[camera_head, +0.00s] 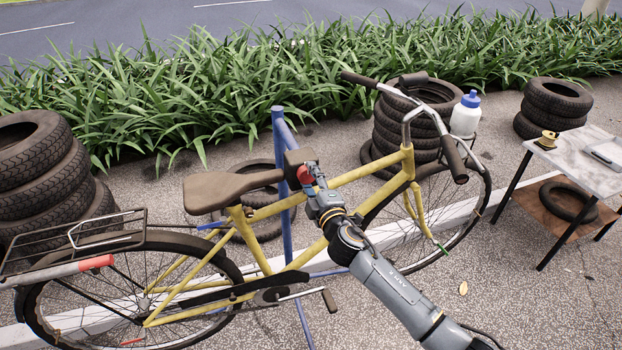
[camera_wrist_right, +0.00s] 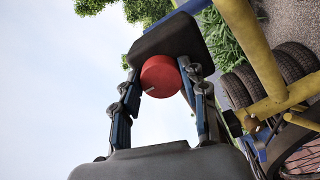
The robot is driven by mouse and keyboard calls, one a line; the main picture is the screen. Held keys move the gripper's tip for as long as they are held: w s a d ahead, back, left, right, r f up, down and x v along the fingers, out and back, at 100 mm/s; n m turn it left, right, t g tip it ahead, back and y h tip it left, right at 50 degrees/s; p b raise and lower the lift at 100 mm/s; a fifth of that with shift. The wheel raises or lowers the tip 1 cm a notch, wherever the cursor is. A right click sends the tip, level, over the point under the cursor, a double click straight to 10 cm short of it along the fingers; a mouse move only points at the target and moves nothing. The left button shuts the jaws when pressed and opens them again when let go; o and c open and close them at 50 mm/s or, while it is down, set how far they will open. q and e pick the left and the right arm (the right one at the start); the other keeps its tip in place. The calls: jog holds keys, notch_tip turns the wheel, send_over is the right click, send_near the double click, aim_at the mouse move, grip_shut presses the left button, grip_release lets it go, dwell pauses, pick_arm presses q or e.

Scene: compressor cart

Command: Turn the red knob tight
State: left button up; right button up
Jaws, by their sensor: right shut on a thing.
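The red knob (camera_head: 304,174) sits on the dark clamp head (camera_head: 296,160) of a blue repair stand (camera_head: 280,190). In the right wrist view the knob (camera_wrist_right: 163,72) is a round red disc with a small pale mark near its lower left edge. My right gripper (camera_head: 312,182) reaches in from the lower right. Its two fingers (camera_wrist_right: 160,82) lie on either side of the knob and are shut on it. The fingers partly hide the knob in the head view. My left gripper is not in view.
A yellow bicycle (camera_head: 260,256) stands at the stand, its brown saddle (camera_head: 230,190) left of the clamp and its frame close to my right arm. Tyre stacks (camera_head: 42,170) stand left and behind. A small table (camera_head: 562,160) is at right. Open pavement lies lower right.

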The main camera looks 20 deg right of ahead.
dwell(0.4)
jog(key=o, duration=1.1)
jog(key=shift+o, duration=0.2)
jog(key=shift+s, duration=0.1)
jog(key=s, duration=1.1)
jog(key=shift+s+d, duration=0.15)
jog(key=shift+s, duration=0.25)
